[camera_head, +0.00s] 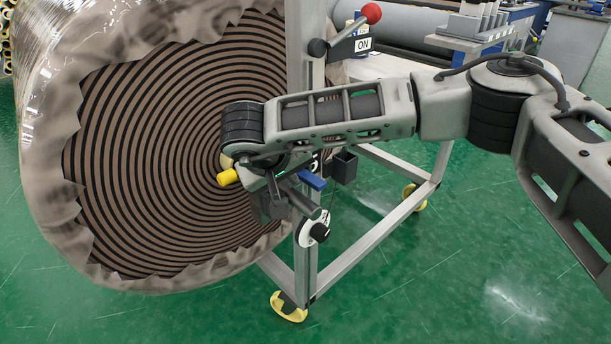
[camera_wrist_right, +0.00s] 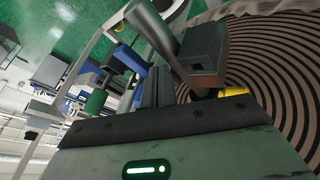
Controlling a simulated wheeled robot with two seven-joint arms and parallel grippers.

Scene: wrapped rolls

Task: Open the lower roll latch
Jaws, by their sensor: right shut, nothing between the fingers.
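The lower latch (camera_head: 313,232) is a round black-and-white disc low on the frame's upright post, with a grey bar handle (camera_head: 302,202) slanting up and left from it. My right gripper (camera_head: 274,206) is shut and empty. It sits at the upper left end of the handle, in front of the roll's face. In the right wrist view the grey handle (camera_wrist_right: 152,28) passes close beside the dark fingers (camera_wrist_right: 203,55); I cannot tell whether they touch. The large wrapped roll (camera_head: 150,150) shows dark and brown spiral rings. My left gripper is not in view.
A yellow peg (camera_head: 228,177) sticks out near the roll's centre. An upper lever with a red knob (camera_head: 371,13) and an ON label is on the post above. A grey wheeled frame (camera_head: 375,240) stands around the post. The green floor in front is clear.

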